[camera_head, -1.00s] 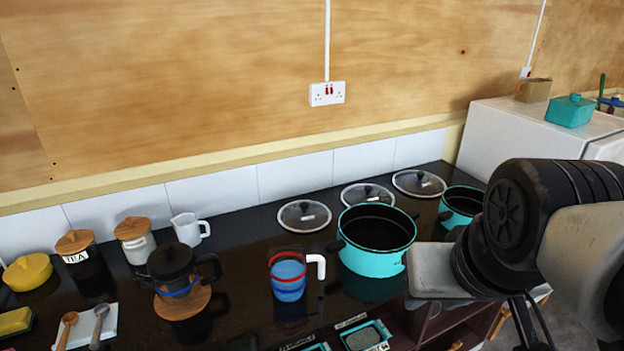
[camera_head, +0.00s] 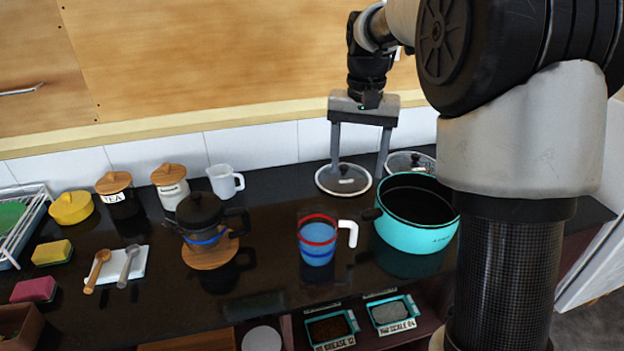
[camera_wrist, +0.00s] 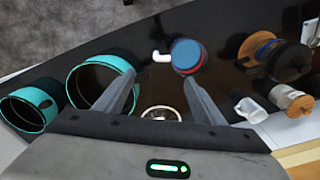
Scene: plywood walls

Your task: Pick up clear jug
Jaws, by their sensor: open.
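A jug (camera_head: 317,242) with blue, see-through-looking walls, red bands and a white handle stands upright on the black counter. Its handle points right in the head view. It also shows in the wrist view (camera_wrist: 187,56), beyond the fingertips, with its handle to the left. A smaller plain white jug (camera_head: 224,181) stands at the back near the tiles, and shows at right in the wrist view (camera_wrist: 249,109). My gripper (camera_head: 358,172) is open and empty, pointing down above the glass lids, behind and right of the banded jug. Nothing is between its fingers.
A teal pot (camera_head: 412,238) stands close right of the banded jug. A dark coffee pot (camera_head: 200,215) on a wooden mat stands to its left. A glass lid (camera_head: 343,181) lies below my gripper. Teal trays (camera_head: 331,328) sit at the front. Bare counter lies left of the jug.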

